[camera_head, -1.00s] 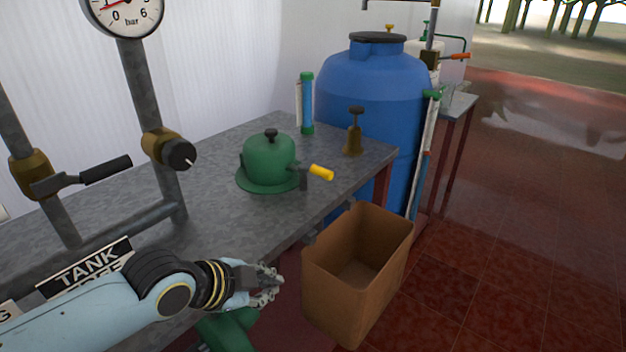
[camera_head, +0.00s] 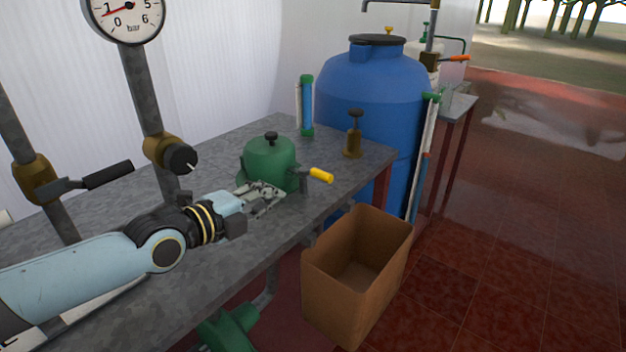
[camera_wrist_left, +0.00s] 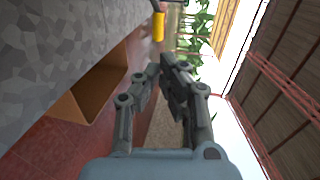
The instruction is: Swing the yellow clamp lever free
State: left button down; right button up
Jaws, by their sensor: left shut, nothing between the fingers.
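The yellow clamp lever (camera_head: 321,175) sticks out to the right from the side of the green domed housing (camera_head: 270,163) on the grey bench. In the left wrist view the yellow lever (camera_wrist_left: 158,27) shows near the top, beyond my fingers. My left gripper (camera_head: 277,190) is in front of the housing, left of the lever and apart from it. Its fingers hide part of the housing's flange. In the left wrist view the fingers (camera_wrist_left: 163,72) are closed together with nothing between them. My right gripper is not in view.
An open brown bin (camera_head: 350,285) stands on the red floor by the bench edge. A brass valve-like piece (camera_head: 353,140) stands behind the lever, and a blue tank (camera_head: 375,90) behind the bench. Pipes with a black-handled valve (camera_head: 105,175) rise at left.

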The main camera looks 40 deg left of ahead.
pick_arm(q)
jog(key=b, duration=0.3)
send_near(321, 176)
jog(key=b+x, duration=0.1)
jog(key=x, duration=0.5)
jog(key=shift+w+f, duration=0.1)
jog(key=shift+w, duration=0.55)
